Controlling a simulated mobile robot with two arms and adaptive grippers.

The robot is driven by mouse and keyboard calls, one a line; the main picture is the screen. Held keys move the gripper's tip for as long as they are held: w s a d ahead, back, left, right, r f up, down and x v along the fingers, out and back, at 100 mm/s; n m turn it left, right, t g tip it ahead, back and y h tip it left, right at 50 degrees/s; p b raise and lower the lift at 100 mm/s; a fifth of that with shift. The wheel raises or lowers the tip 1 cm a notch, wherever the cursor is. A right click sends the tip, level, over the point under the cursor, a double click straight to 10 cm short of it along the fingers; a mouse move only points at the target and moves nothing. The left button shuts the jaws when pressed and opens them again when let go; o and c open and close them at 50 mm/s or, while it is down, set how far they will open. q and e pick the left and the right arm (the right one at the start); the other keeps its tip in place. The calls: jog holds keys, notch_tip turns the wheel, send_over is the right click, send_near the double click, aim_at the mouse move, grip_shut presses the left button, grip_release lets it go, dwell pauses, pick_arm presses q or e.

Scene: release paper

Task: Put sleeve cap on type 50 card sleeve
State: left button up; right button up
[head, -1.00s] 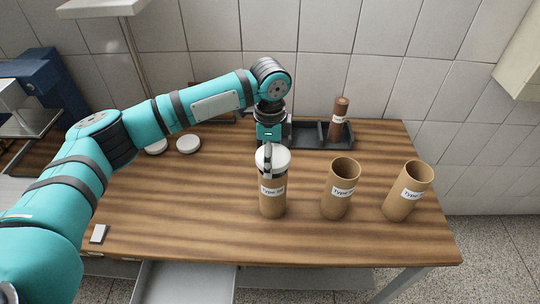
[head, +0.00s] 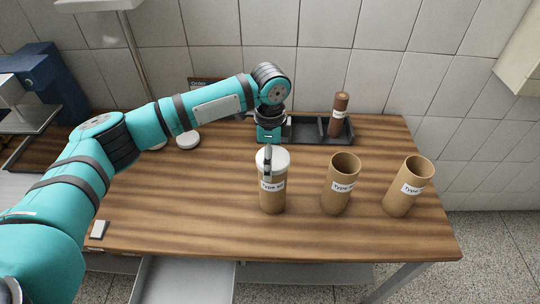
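Three brown card sleeves stand upright on the table. The left one (head: 272,198) has a label reading "Type 50", partly covered by a finger. A white sleeve cap (head: 280,158) is at its top and looks level; I cannot tell if it is fully seated. My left gripper (head: 268,163) points down at this cap, with one dark finger across its near side. The other finger is hidden, so its grip is unclear. The middle sleeve (head: 339,195) and right sleeve (head: 405,198) are open-topped, with labels only partly readable. My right gripper is out of view.
Another white cap (head: 188,140) lies on the wooden table (head: 200,215) behind my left arm, with one more (head: 156,145) partly hidden. A dark tray (head: 305,128) holds a brown pepper-mill-like object (head: 339,114). A small pale block (head: 99,230) lies near the front left edge.

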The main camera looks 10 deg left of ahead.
pick_arm(q)
notch_tip(320, 180, up, 12)
dwell(0.7)
dwell(0.4)
